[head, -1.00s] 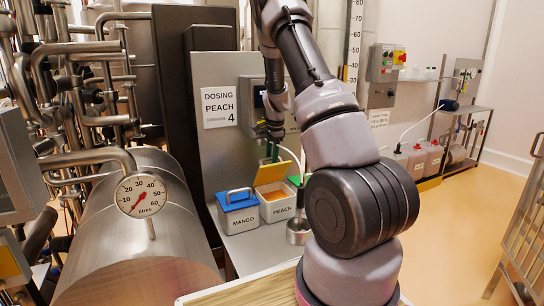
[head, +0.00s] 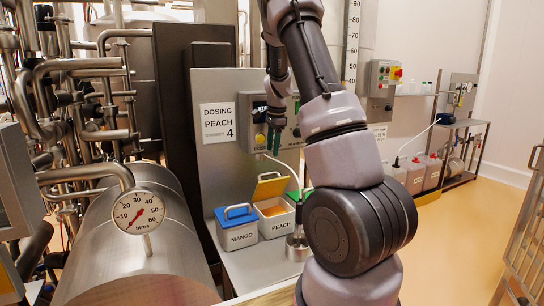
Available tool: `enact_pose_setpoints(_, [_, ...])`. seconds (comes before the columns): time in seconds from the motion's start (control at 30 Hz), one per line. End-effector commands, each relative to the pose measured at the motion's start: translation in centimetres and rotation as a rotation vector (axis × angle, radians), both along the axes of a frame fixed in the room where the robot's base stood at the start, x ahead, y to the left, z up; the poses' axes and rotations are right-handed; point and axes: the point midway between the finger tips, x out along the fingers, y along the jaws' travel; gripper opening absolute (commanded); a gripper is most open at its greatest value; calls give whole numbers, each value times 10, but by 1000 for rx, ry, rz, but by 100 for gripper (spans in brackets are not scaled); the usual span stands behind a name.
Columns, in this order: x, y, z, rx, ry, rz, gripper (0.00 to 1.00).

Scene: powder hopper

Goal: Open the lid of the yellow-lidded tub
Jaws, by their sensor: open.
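The yellow-lidded tub (head: 273,224) is labelled PEACH and stands on the steel shelf. Its yellow lid (head: 270,188) is tilted up at the back, and orange powder (head: 273,210) shows inside. My gripper (head: 273,143) hangs above the lid, apart from it, with its fingers pointing down in front of the grey panel. It is open and empty. My arm covers the area to the right of the tub.
A blue-lidded tub (head: 238,230) labelled MANGO stands left of the peach tub. A green lid (head: 300,194) shows to its right, partly hidden. A metal cup (head: 298,245) stands in front of it. A dosing sign (head: 218,122) reads PEACH 4.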

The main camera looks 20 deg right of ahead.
Motion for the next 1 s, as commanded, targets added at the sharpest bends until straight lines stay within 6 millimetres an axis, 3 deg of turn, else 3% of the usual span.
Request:
enact_pose_setpoints(0.27, [-1,0,2,0,1,0,49])
enact_pose_setpoints(0.4, [-8,1,1,8,-22,-2,0])
enact_pose_setpoints(0.7, [-44,15,-3,7,-174,-2,0])
enact_pose_setpoints(0.87, [-39,16,-19,6,-179,-1,0])
enact_pose_setpoints(1.0, [-30,16,-43,6,-177,-1,0])
